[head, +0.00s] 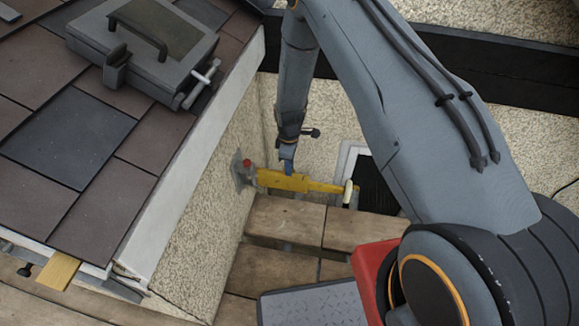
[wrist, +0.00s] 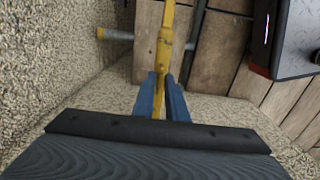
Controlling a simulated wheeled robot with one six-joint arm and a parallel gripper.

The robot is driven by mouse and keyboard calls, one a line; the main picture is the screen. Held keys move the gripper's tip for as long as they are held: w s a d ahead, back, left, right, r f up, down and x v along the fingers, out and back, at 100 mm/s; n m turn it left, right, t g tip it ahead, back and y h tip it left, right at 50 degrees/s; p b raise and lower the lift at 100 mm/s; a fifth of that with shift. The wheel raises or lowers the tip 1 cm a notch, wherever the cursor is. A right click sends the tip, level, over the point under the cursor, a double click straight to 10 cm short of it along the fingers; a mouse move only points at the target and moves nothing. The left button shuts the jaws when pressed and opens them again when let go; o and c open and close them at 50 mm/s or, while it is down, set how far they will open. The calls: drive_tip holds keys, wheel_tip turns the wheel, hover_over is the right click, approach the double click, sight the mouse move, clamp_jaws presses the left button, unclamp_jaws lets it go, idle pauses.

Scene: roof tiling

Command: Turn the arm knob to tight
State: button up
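A yellow arm (head: 300,183) runs out from a grey plate (head: 240,172) on the rough wall. A small red knob (head: 247,163) sits at its wall end, and a pale roller-like piece (head: 347,193) at its outer end. I cannot tell for sure which part is the arm knob, and no tight marking is readable. My gripper (head: 288,170) points down at the yellow arm near its wall half. In the wrist view the blue fingers of my gripper (wrist: 160,80) stand on both sides of the yellow arm (wrist: 164,48). Whether they press on it is unclear.
Wooden boards (head: 285,220) lie below the yellow arm. The tiled roof (head: 75,135) with its white edge board is at the left, and a grey case (head: 145,45) sits on it. A dark opening (head: 375,185) with a white frame is behind the arm.

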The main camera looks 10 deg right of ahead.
drive_tip(key=shift+m, duration=0.3)
clamp_jaws()
drive_tip(key=m, duration=0.9)
drive_tip(key=shift+m, duration=0.4)
drive_tip(key=m, duration=0.3)
drive_tip(key=shift+m+b, duration=0.3)
drive_tip(key=shift+m, duration=1.9)
drive_tip(key=o, duration=0.6)
unclamp_jaws()
